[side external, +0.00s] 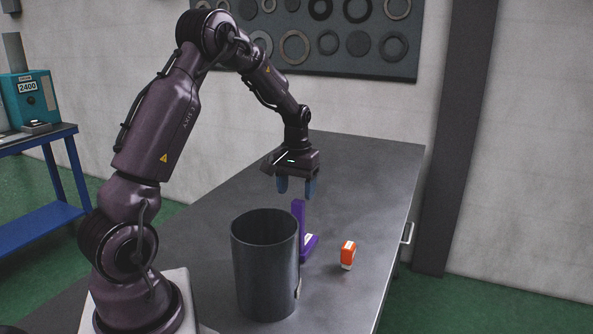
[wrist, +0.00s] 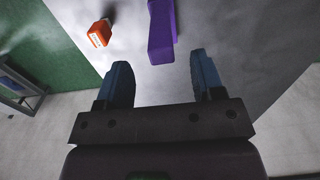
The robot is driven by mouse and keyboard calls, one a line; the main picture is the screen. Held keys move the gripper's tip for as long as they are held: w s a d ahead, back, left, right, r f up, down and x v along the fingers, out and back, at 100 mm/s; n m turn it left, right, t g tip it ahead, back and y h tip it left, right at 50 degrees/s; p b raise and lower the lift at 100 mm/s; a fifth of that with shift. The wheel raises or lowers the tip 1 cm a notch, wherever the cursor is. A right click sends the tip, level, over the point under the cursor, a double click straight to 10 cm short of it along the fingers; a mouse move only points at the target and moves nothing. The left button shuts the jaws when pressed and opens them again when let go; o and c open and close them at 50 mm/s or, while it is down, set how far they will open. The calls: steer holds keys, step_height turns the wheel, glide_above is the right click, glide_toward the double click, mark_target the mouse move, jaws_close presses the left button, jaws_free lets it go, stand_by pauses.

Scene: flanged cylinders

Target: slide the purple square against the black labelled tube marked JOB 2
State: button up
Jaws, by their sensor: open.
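The purple square (side external: 309,243) is on the grey table, with one arm standing up and a flat part at its foot. In the side view it is just right of and partly behind the dark tube (side external: 264,268), which stands upright. I cannot tell whether they touch. A sliver of white label shows at the tube's right edge, and its text is not readable. In the wrist view the square (wrist: 161,32) lies ahead of the gap between my fingertips (wrist: 160,75); the tube is not seen there.
An orange block (side external: 348,251) with a white label and pale end stands on the table right of the square, also in the wrist view (wrist: 99,33). The table's (side external: 361,170) far part is clear. A blue bench (side external: 45,137) stands far left.

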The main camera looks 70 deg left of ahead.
mark_target(281, 229)
step_height(281, 229, down, 7)
steer(key=shift+f, duration=0.1)
stand_by(0.4)
jaws_close()
steer(key=shift+s+d, duration=2.85)
jaws_free()
step_height(281, 229, up, 13)
